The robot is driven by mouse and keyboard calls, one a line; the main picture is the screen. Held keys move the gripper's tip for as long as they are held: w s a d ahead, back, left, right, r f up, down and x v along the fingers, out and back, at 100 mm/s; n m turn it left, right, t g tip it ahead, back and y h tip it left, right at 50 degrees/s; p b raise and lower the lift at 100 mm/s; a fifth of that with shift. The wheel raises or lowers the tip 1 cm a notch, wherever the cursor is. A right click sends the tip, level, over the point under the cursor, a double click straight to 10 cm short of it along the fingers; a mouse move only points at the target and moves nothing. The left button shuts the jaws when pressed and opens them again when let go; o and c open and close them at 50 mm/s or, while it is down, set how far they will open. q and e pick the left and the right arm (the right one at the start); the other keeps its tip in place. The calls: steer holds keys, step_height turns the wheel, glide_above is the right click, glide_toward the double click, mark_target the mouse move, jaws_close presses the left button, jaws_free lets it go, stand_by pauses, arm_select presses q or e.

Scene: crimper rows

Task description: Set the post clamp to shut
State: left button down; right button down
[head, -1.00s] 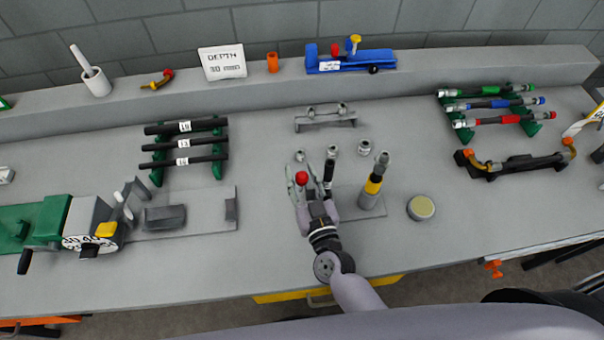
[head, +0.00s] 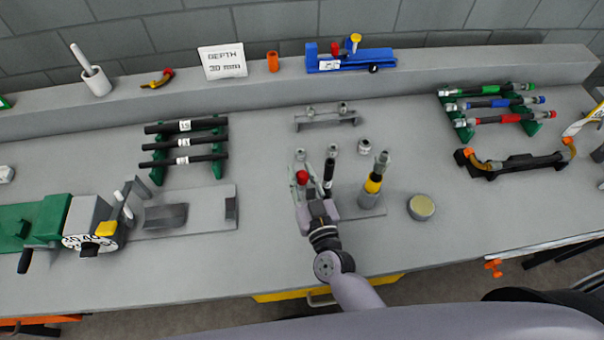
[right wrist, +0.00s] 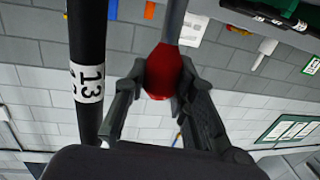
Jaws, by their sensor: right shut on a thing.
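My right gripper (head: 305,186) is over the front middle of the bench, with its jaws at a red knob (head: 302,176). In the right wrist view the two fingers (right wrist: 162,78) close on both sides of the red knob (right wrist: 165,72), which sits on the end of a grey lever (right wrist: 174,20). A black hose (head: 328,172) stands upright just right of the knob; its label reads 13 in the right wrist view (right wrist: 88,85). The post clamp's body is mostly hidden behind my gripper and wrist; a grey base plate (head: 374,212) shows at its right. My left gripper is out of view.
A grey and yellow upright tool (head: 372,185) stands close right of my gripper, with a round tin (head: 421,207) beyond it. Small metal fittings (head: 364,146) stand behind. A green machine with a dial (head: 90,240) is at left. Racks hold hoses on both sides.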

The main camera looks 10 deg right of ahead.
mark_target(302, 184)
steer(key=s+t+b, duration=0.1)
steer(key=b, duration=0.2)
steer(key=s+f+t+b, duration=0.1)
steer(key=b, duration=0.2)
steer(key=s+f+t+b, duration=0.1)
steer(key=b, duration=0.3)
steer(key=shift+n+t+y, duration=0.3)
steer(key=shift+s+r+b, duration=0.1)
steer(key=shift+s+b, duration=0.2)
steer(key=shift+b, duration=0.2)
steer(key=c, duration=1.6)
jaws_free()
steer(key=shift+o, duration=0.2)
steer(key=s+d, duration=0.2)
steer(key=s, duration=1.1)
steer(key=shift+d, duration=0.15)
steer(key=shift+c, duration=0.2)
